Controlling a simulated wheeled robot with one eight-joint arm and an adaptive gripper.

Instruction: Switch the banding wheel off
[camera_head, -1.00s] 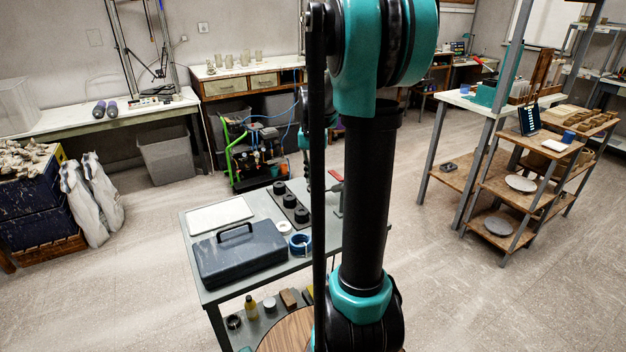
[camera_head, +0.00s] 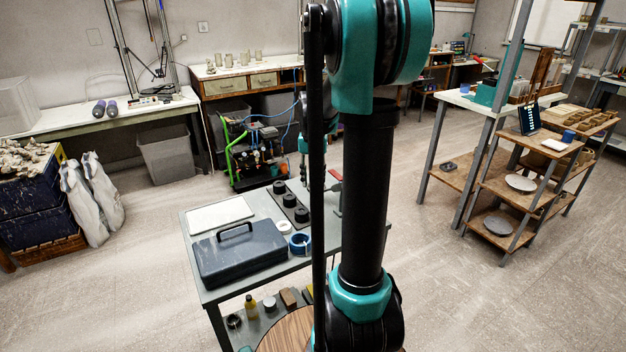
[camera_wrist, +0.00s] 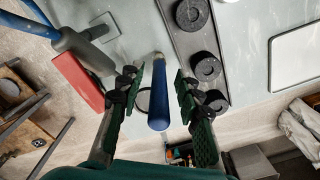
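My gripper (camera_wrist: 160,88) is open, its two dark green fingers on either side of a blue cylinder (camera_wrist: 159,110) in the wrist view. Gaps show between the fingers and the cylinder in the picture; I cannot tell their difference in depth. A red block (camera_wrist: 78,80) with a grey bar lies left of the fingers. I cannot surely pick out the banding wheel or its switch. A round wooden top (camera_head: 290,332) shows at the bottom of the head view, partly hidden by my arm. My arm also hides most of my gripper in that view.
The grey table (camera_head: 208,293) carries a dark toolbox (camera_head: 240,256), a white board (camera_head: 220,214), a blue ring (camera_head: 300,244) and a dark strip with black discs (camera_head: 290,200). A shelf cart (camera_head: 520,183) stands at right. Open floor lies between.

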